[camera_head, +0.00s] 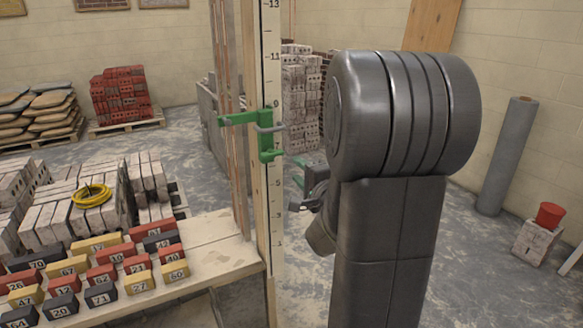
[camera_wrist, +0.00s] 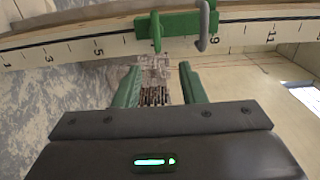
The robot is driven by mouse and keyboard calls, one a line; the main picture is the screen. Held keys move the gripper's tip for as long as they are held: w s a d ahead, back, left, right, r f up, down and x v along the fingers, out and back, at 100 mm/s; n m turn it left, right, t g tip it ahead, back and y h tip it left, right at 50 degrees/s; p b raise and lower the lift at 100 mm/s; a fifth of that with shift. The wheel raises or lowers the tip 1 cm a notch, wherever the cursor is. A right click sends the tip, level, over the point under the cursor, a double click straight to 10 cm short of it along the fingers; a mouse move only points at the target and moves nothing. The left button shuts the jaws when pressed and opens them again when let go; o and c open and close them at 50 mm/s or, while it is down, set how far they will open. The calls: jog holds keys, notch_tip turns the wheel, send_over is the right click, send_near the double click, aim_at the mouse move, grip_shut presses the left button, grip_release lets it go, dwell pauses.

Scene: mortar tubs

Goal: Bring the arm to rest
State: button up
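My gripper (camera_wrist: 161,80) shows in the wrist view with its two green fingers spread apart and nothing between them. In the head view, my dark arm stands at the right of centre and hides most of the gripper; a bit of green shows at its left. A pale numbered staff (camera_head: 271,208) stands upright in front of it, with a green clamp (camera_head: 266,150) and a grey hook on it. In the wrist view the staff (camera_wrist: 75,51) runs across the top, with the green clamp (camera_wrist: 178,25) beyond the fingertips, apart from them.
A wooden bench (camera_head: 207,252) with several numbered red, yellow and dark blocks is at the lower left. Brick stacks and a yellow coil (camera_head: 92,196) lie behind. A grey roll (camera_head: 507,155) and a red bucket (camera_head: 550,215) on blocks stand right. Floor between is open.

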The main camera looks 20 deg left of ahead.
aim_at(280, 154)
jog(key=shift+s+d, duration=0.45)
jog(key=p+x, duration=0.2)
jog(key=x, duration=1.1)
jog(key=shift+w, duration=0.4)
jog(key=shift+a+f, duration=0.1)
